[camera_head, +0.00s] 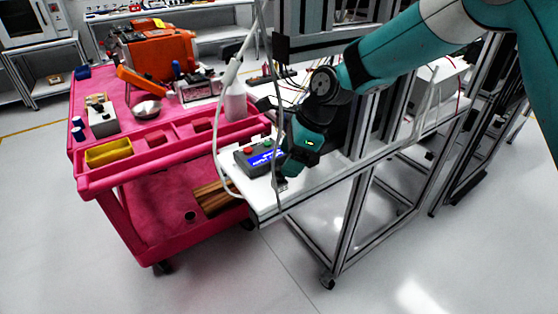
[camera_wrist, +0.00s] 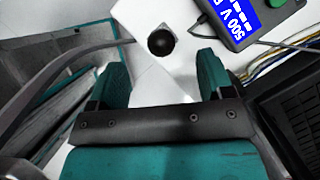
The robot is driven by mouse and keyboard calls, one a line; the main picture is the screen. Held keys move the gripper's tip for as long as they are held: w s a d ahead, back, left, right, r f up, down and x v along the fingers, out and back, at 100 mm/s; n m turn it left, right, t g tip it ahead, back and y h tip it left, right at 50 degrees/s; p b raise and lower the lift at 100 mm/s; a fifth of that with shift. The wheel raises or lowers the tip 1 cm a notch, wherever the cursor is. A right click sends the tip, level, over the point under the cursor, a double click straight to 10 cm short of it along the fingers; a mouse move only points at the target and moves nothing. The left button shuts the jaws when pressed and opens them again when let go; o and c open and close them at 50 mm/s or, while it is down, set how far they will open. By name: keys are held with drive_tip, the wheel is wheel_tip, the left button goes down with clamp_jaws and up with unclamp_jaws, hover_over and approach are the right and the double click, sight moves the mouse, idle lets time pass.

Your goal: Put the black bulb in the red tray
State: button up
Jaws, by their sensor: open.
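The black bulb (camera_wrist: 161,41) shows in the wrist view as a dark round knob on a small light base, on the white tabletop. My gripper (camera_wrist: 162,62) is open, with its two teal fingers apart and nothing between them. The bulb lies just beyond the fingertips, roughly centred between them. In the head view my gripper (camera_head: 284,180) is low over the white table's front corner, and the bulb is not clearly visible there. The pink-red cart (camera_head: 130,185) at the left has a red recessed tray section (camera_head: 155,139) along its front; I cannot tell whether a separate red tray lies there.
A grey meter with a blue display (camera_head: 258,158) sits left of my gripper; it also shows in the wrist view (camera_wrist: 238,20). A white bottle (camera_head: 235,102) stands on the cart, near a hanging cable. A yellow bin (camera_head: 108,152) and orange machine (camera_head: 158,52) are also on the cart.

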sight(276, 177)
drive_tip(key=x, duration=0.7)
drive_tip(key=shift+w+a+f, duration=0.15)
drive_tip(key=shift+a+f, duration=0.05)
drive_tip(key=c, duration=1)
drive_tip(key=shift+c, duration=0.2)
drive_tip(key=shift+r, duration=0.15)
